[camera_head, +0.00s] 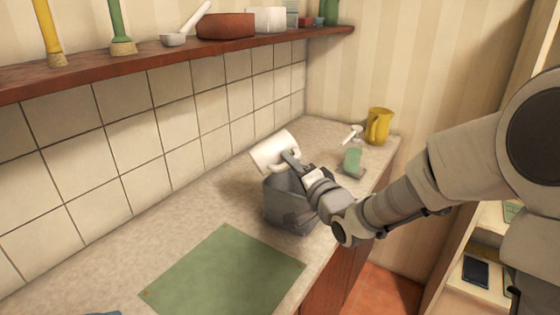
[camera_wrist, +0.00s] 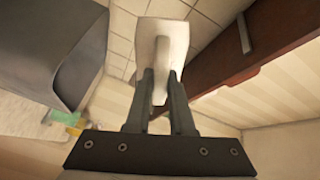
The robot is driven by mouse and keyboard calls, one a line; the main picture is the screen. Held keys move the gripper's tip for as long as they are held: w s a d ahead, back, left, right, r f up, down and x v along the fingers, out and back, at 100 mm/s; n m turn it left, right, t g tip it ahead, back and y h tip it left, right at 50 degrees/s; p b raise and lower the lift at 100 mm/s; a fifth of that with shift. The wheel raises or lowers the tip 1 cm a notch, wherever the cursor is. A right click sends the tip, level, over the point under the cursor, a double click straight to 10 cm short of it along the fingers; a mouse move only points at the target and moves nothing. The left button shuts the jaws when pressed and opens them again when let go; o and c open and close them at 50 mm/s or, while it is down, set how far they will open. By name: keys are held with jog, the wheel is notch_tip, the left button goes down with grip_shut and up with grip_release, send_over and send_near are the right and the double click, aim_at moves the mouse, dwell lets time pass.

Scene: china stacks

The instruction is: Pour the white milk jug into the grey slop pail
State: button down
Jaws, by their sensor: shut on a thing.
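The white milk jug (camera_head: 270,153) is tilted far over to the left, above the grey slop pail (camera_head: 285,205). My gripper (camera_head: 289,160) is shut on the jug on its right side, where the handle appears to be. In the wrist view the jug (camera_wrist: 161,50) stands out between my two dark fingers (camera_wrist: 158,88). The pail stands upright on the counter and also shows at the left of the wrist view (camera_wrist: 60,45). The jug's mouth and the inside of the pail are hidden, and no stream of milk shows.
A green mat (camera_head: 225,270) lies on the counter in front of the pail. Behind the pail are a green sponge-like block (camera_head: 352,160), a small white item (camera_head: 352,134) and a yellow jug (camera_head: 378,126). A wooden shelf (camera_head: 170,57) with crockery runs along the tiled wall above.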

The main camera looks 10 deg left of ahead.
jog(key=shift+r+n, duration=0.2)
jog(key=shift+n, duration=0.1)
jog(key=shift+s+a+f+n+b, duration=0.15)
jog(key=shift+f+n+b, duration=0.1)
jog(key=shift+n+b, duration=1.15)
jog(key=shift+b, duration=0.35)
jog(key=shift+s+a+r+n+b, duration=0.15)
jog(key=shift+r+n+b, duration=0.1)
jog(key=shift+n+b, duration=0.6)
jog(key=shift+r+n, duration=0.2)
jog(key=shift+n, duration=0.15)
